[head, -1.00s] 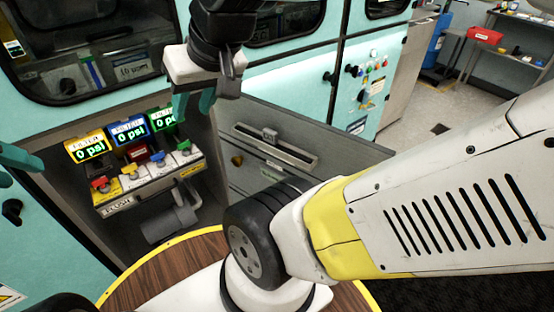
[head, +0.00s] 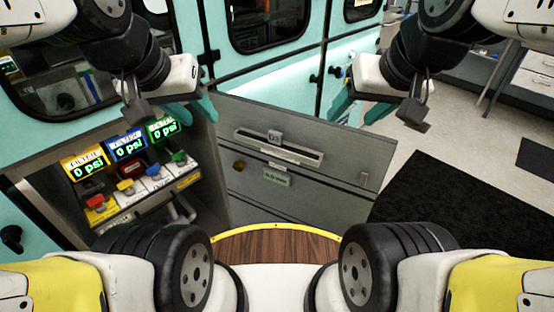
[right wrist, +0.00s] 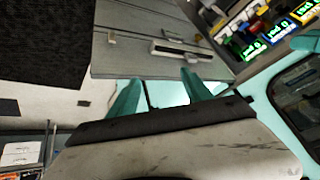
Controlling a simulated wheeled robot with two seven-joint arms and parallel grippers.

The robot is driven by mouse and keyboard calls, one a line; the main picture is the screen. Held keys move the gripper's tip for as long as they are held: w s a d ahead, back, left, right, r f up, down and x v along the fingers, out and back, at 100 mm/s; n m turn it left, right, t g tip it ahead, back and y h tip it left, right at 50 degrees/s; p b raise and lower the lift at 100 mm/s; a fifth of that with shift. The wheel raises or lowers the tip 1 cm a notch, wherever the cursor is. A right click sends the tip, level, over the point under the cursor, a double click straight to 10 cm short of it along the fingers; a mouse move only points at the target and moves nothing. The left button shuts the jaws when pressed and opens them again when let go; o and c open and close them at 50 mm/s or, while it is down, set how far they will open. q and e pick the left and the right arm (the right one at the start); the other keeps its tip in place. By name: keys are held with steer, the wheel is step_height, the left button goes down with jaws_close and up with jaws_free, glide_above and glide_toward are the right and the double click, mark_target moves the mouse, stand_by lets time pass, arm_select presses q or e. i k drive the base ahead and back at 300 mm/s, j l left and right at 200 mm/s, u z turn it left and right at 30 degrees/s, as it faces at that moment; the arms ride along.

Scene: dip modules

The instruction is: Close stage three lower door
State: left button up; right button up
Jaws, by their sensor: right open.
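The lower door (head: 310,201) is a grey panel with a long slotted handle and a small green label. It stands swung open, its inner end beside the recess with the gauges. In the right wrist view the door (right wrist: 130,55) lies beyond the fingertips. My left gripper (head: 194,112) has its teal fingers apart and empty, above and left of the door in the head view. My right gripper (head: 357,108) is open and empty, above the door's right end in the head view. Neither visibly touches the door.
The open recess holds several psi displays (head: 126,147) and a row of coloured valves (head: 145,185). Teal cabinet walls (head: 225,75) with dark windows rise behind. A round wooden top (head: 275,246) with a yellow rim is in front. A black mat (head: 450,205) lies on the floor at right.

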mark_target(328, 196)
steer(key=l+z, duration=0.15)
steer(key=z, duration=0.3)
steer(key=l+z, duration=0.2)
steer(key=z, duration=0.2)
steer(key=l+z, duration=0.15)
steer(key=z, duration=0.3)
steer(key=i+l+z, duration=0.55)
steer(key=z, duration=0.15)
steer(key=i+u, duration=0.4)
steer(key=i+l+u, duration=0.15)
steer(key=u, duration=0.25)
steer(key=i+u, duration=0.1)
steer(key=u, duration=0.35)
steer(key=i+l+u, duration=0.1)
steer(key=u, duration=0.3)
steer(key=i+l+u, duration=0.1)
steer(key=u, duration=0.35)
steer(key=i+l+u, duration=0.1)
steer(key=u, duration=0.3)
steer(key=l+u, duration=0.2)
steer(key=u, duration=0.25)
steer(key=i+l+u, duration=0.1)
steer(key=u, duration=0.3)
steer(key=l+u, duration=0.5)
steer(key=u, duration=0.25)
steer(key=l+u, duration=0.25)
steer(key=u, duration=0.15)
